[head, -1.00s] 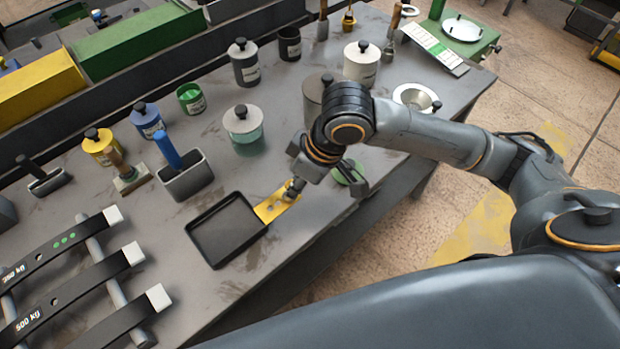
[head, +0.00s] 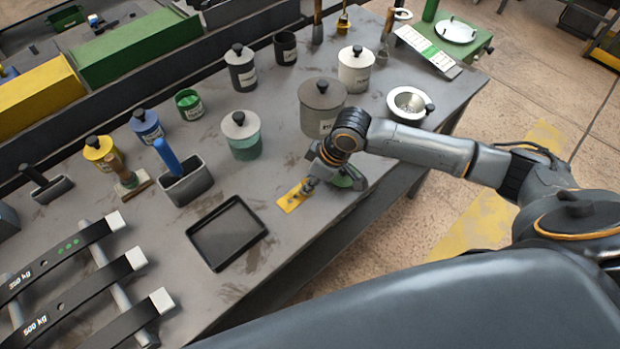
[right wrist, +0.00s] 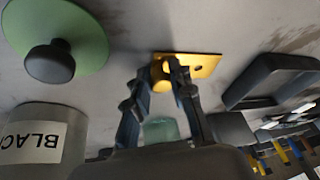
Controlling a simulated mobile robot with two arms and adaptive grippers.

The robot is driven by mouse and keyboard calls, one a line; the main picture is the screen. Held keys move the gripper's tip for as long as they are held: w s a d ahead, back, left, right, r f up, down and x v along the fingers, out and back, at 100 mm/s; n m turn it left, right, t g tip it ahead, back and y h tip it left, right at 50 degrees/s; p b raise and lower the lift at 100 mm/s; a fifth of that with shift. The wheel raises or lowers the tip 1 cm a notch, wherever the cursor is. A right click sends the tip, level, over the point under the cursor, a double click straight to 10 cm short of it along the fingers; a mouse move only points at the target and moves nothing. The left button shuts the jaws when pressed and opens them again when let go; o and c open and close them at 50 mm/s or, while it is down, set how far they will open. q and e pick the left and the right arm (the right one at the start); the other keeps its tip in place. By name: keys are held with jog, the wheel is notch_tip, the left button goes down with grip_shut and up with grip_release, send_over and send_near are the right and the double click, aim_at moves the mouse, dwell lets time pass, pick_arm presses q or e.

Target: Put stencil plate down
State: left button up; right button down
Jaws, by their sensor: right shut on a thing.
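The stencil plate is a small yellow plate (head: 292,198) over the bench top, right of the black tray, in the head view. My right gripper (head: 309,183) is shut on its right end, which the fingers partly hide. In the right wrist view the plate (right wrist: 203,64) sticks out to the right of my closed fingertips (right wrist: 171,68). It looks flat and very near the bench top; I cannot tell whether it touches. My left gripper is not in view.
The empty black tray (head: 228,234) lies to the left. A green lid with a dark knob (right wrist: 60,55) is beside my gripper, and a grey lidded pot (head: 321,108) stands behind. The bench's front edge is close. Bare bench top lies between tray and pots.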

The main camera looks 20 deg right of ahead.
jog(key=c, duration=1.2)
grip_release()
jog(key=shift+o, duration=0.2)
jog(key=b+v, duration=0.1)
jog(key=v, duration=1.1)
jog(key=shift+a, duration=0.15)
